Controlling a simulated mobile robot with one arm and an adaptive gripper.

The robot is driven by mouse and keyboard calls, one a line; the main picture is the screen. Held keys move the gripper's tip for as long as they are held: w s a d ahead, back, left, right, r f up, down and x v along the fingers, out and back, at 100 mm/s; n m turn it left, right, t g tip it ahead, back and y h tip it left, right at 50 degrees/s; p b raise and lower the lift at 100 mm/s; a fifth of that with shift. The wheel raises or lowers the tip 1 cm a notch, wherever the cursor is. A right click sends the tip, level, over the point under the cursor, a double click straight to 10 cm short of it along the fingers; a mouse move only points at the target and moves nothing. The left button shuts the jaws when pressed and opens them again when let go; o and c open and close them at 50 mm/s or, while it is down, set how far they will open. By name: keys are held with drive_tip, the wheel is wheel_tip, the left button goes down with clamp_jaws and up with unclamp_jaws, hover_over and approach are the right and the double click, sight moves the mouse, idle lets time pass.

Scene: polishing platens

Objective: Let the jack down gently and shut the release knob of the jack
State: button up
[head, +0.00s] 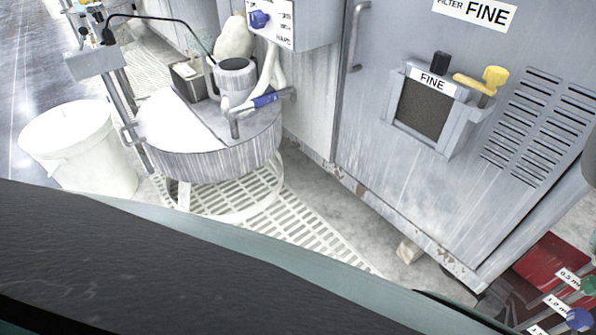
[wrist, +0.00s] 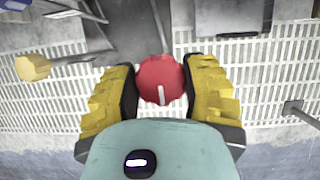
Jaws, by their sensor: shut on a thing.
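In the wrist view a round red knob (wrist: 161,80) with a scalloped edge and a pale line on its face sits between the two yellow ribbed fingers of my gripper (wrist: 160,88). The fingers are shut on the knob from both sides. The knob is most likely the jack's release knob; the jack's body behind it is largely hidden. The head view does not show my gripper or the knob; a dark and teal part of my own body covers its lower left.
In the wrist view a yellow-ended lever (wrist: 32,67) lies left over the pale grating (wrist: 40,104). The head view shows a round platen machine (head: 215,160), a white bucket (head: 75,150), a grey FINE cabinet (head: 370,190) and a red block (head: 550,265) at lower right.

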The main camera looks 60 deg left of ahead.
drive_tip(key=shift+m, duration=0.4)
drive_tip(key=o, duration=1.2)
